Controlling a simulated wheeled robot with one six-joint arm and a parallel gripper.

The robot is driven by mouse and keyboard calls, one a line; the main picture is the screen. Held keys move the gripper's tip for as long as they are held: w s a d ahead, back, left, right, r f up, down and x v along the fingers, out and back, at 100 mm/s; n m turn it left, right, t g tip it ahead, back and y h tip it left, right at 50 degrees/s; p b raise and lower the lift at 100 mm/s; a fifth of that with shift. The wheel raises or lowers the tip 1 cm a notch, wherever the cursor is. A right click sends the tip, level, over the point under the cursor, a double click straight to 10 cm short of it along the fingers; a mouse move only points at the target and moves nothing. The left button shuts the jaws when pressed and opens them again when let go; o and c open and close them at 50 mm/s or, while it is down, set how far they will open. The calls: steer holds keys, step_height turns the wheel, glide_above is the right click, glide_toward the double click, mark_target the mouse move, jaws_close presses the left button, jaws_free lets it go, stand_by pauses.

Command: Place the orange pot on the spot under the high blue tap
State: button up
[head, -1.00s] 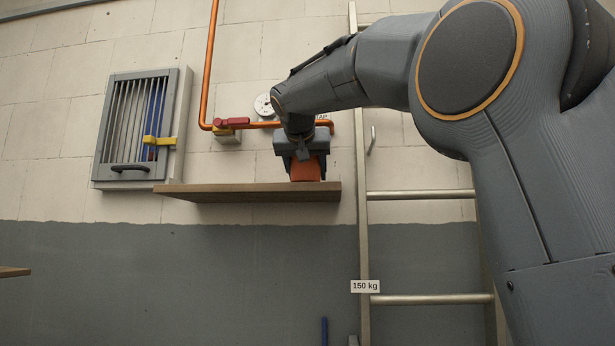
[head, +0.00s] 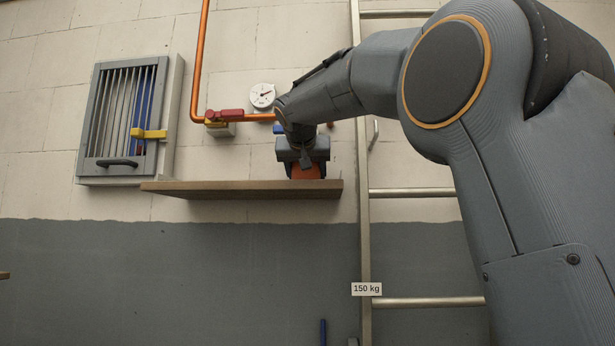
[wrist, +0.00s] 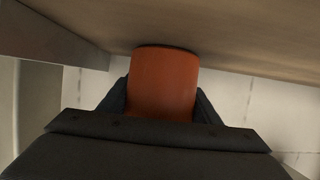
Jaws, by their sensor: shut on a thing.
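The orange pot (head: 306,172) is between the jaws of my gripper (head: 304,168), just above the wooden shelf (head: 240,189) near its right end. In the wrist view, the orange pot (wrist: 165,83) sits between the two dark fingers of my gripper (wrist: 162,100), with its far end close to the wooden surface (wrist: 215,35). I cannot tell whether it touches the shelf. A bit of blue (head: 310,129) shows behind my gripper, perhaps the blue tap, mostly hidden. The spot beneath it is not visible.
An orange pipe (head: 197,60) with a red-handled valve (head: 224,115) runs along the wall beside a round gauge (head: 262,95). A barred cabinet (head: 122,120) with a yellow latch is at left. A metal ladder (head: 364,230) stands right of the shelf. The shelf's left part looks clear.

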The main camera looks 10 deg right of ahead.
steer(key=shift+f, duration=0.1)
steer(key=o, duration=1.2)
steer(key=shift+s+r, duration=0.2)
steer(key=shift+r, duration=0.1)
steer(key=b+v, duration=0.4)
steer(key=v, duration=0.7)
steer(key=shift+s+a, duration=0.1)
steer(key=shift+s, duration=0.25)
steer(key=shift+a, duration=0.1)
